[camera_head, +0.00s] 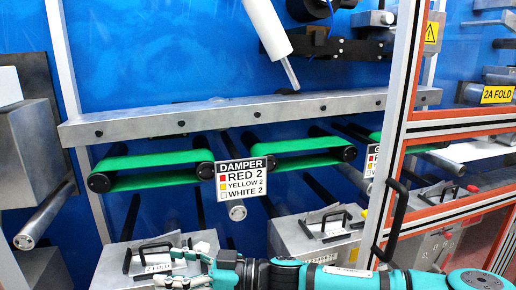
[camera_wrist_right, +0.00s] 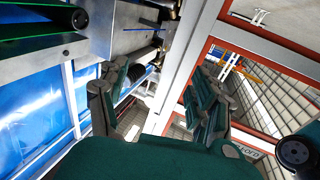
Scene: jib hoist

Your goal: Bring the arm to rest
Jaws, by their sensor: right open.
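My right arm (camera_head: 340,277) comes in from the right along the bottom edge of the head view, lying nearly level. Its gripper (camera_head: 183,268) points left, in front of a grey box labelled "2 FOLD" (camera_head: 115,262). I cannot tell whether it touches the box. In the right wrist view the two dark green fingers of the gripper (camera_wrist_right: 160,90) stand apart with nothing between them. My left gripper is in neither view.
A red-and-grey door frame (camera_head: 395,130) with a black handle (camera_head: 396,215) stands close above my right arm. Green belt rollers (camera_head: 150,160), a "DAMPER" sign (camera_head: 241,182), a grey beam (camera_head: 220,115) and a white cylinder (camera_head: 266,28) are behind.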

